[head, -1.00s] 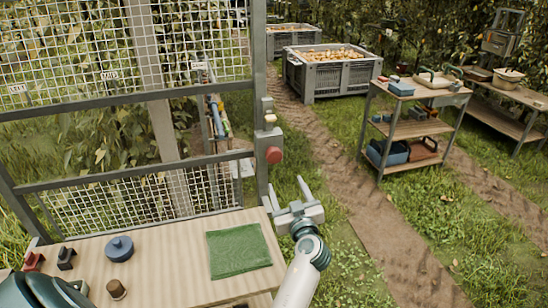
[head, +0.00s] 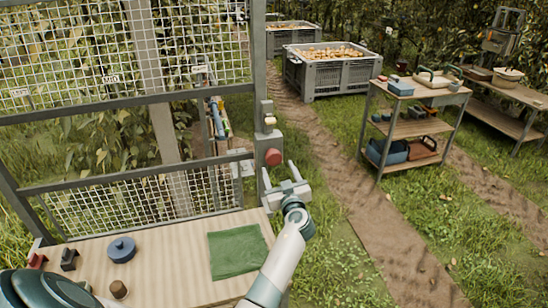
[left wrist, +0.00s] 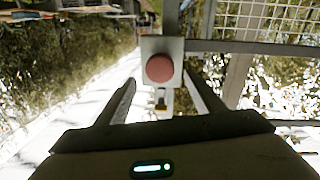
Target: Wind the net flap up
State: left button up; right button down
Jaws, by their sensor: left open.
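A white wire net (head: 60,58) hangs in a grey metal frame at the left of the head view, with small tags along it. A lower mesh panel (head: 130,203) stands below, with an open gap between them. On the frame's right post is a control box with a round red button (head: 274,157) and a smaller cream knob (head: 269,121) above it. The button also shows in the left wrist view (left wrist: 159,68), between the fingers. My left gripper (head: 279,169) is open and empty, just below and right of the button, apparently apart from it. My right gripper is not in view.
A wooden table (head: 170,245) in front holds a green cloth (head: 236,251), a blue lidded pot (head: 121,249) and small items. A shelf cart (head: 410,129) and a fruit crate (head: 335,75) stand back right. Grass and a dirt path lie open to the right.

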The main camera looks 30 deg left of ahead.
aim_at(274, 160)
pick_arm(q)
jog(key=x, duration=0.7)
jog(key=shift+w+a, duration=0.2)
jog(key=shift+c, duration=0.3)
jog(key=c, duration=1)
